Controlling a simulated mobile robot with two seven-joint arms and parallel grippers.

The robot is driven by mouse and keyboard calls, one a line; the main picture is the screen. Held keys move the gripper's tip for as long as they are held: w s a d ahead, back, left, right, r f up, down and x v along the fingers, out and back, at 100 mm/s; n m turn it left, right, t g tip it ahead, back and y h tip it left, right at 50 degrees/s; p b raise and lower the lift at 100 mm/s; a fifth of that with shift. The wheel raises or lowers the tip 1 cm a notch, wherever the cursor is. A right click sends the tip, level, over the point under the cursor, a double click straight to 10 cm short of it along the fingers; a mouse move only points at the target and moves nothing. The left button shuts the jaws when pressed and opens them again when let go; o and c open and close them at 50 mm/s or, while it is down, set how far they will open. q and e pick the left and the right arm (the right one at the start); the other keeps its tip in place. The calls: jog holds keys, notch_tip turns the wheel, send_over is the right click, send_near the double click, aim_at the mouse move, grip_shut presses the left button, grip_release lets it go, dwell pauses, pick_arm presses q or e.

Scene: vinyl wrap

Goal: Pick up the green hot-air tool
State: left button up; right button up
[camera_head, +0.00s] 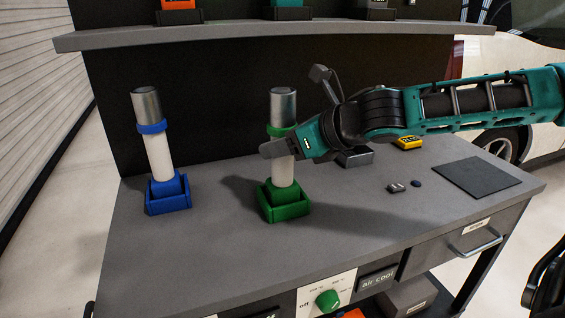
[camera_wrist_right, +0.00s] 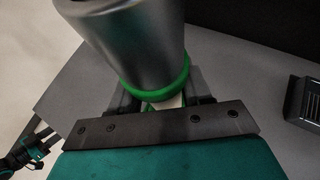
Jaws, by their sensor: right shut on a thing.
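The green hot-air tool (camera_head: 283,174) stands upright in its green holder (camera_head: 284,208) on the grey workbench. It has a white body, a green ring and a metal nozzle. My right gripper (camera_head: 281,147) reaches in from the right and is shut on its white body just below the green ring. In the right wrist view the metal nozzle (camera_wrist_right: 135,40) and green ring (camera_wrist_right: 158,88) rise between the fingers; the lower body is mostly hidden there.
A similar blue tool (camera_head: 157,150) stands in a blue holder (camera_head: 168,196) to the left. A shelf (camera_head: 230,34) runs above the back. A dark mat (camera_head: 475,176), a yellow item (camera_head: 408,142) and small parts (camera_head: 396,187) lie at right. The front left bench is clear.

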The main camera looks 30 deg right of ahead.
grip_shut()
jog(key=shift+r, duration=0.15)
